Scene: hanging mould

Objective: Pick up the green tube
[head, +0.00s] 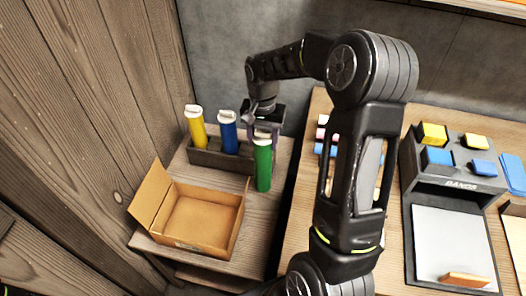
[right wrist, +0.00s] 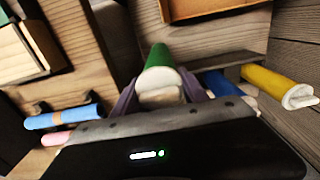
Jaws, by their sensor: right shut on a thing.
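The green tube (head: 263,166) is upright in the head view, in front of the right end of the dark rack (head: 222,159). My right gripper (head: 262,137) is shut on its upper end. In the right wrist view the green tube (right wrist: 159,62) shows between the two fingers, its pale end toward the camera. Whether its lower end touches the small table cannot be told. The yellow tube (head: 196,128) and the blue tube (head: 228,132) stand in the rack to the left of my gripper. My left gripper is not in view.
An open, empty cardboard box (head: 203,218) stands on the small wooden table (head: 262,208) in front of the rack. A plank wall (head: 95,90) closes the left side. A larger table on the right holds a dark organiser (head: 455,180) with yellow and blue blocks.

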